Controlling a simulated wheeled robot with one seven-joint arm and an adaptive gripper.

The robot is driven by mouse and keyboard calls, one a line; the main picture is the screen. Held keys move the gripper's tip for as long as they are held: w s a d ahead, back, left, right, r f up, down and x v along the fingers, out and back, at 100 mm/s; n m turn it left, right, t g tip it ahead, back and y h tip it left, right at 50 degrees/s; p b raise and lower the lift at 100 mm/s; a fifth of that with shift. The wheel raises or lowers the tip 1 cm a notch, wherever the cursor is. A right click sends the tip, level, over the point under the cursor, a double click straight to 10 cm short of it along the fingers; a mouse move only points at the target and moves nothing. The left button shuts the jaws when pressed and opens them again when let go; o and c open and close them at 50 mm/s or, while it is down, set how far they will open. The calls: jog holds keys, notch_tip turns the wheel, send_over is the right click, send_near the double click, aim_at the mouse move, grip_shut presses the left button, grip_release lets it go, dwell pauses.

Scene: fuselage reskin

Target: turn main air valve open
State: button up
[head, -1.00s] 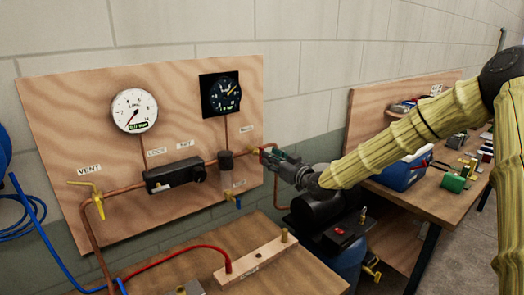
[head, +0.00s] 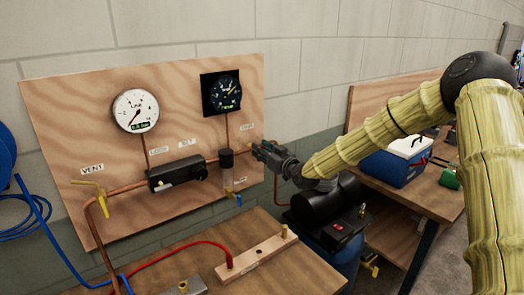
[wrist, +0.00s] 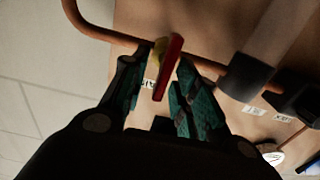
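The main air valve shows in the wrist view as a red lever handle (wrist: 168,68) with a yellow part (wrist: 159,50) beside it, on the copper pipe. In the head view only a bit of yellow fitting (head: 252,149) shows at the board's right edge; my gripper hides the rest. My gripper (head: 260,150) is at the right end of the pipe. In the wrist view my gripper (wrist: 160,78) is open, with one finger on each side of the red handle. Gaps show between the handle and both fingers.
The plywood board (head: 60,130) carries a white line gauge (head: 135,110), a black gauge (head: 221,92), a black regulator (head: 178,174), a filter (head: 227,165) and a yellow vent valve (head: 92,188). A black-topped blue tank (head: 338,262) stands below my gripper. A bench (head: 215,262) lies in front.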

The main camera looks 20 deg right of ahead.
grip_shut()
jog(key=shift+b, duration=0.3)
jog(key=b, duration=0.1)
jog(key=n+b, duration=0.2)
jog(key=shift+a+f, duration=0.25)
jog(key=n+b, duration=0.4)
jog(key=b, duration=0.2)
jog(key=n+b, duration=0.4)
jog(key=b, duration=0.2)
jog(key=a+f+n+b, duration=0.1)
jog(key=n+b, duration=0.4)
jog(key=b, duration=0.1)
jog(key=shift+s+f, duration=0.1)
jog(key=shift+s, duration=0.2)
jog(key=n+b, duration=0.2)
jog(key=b, duration=0.1)
jog(key=shift+n+b, duration=0.3)
jog(key=shift+n, duration=0.1)
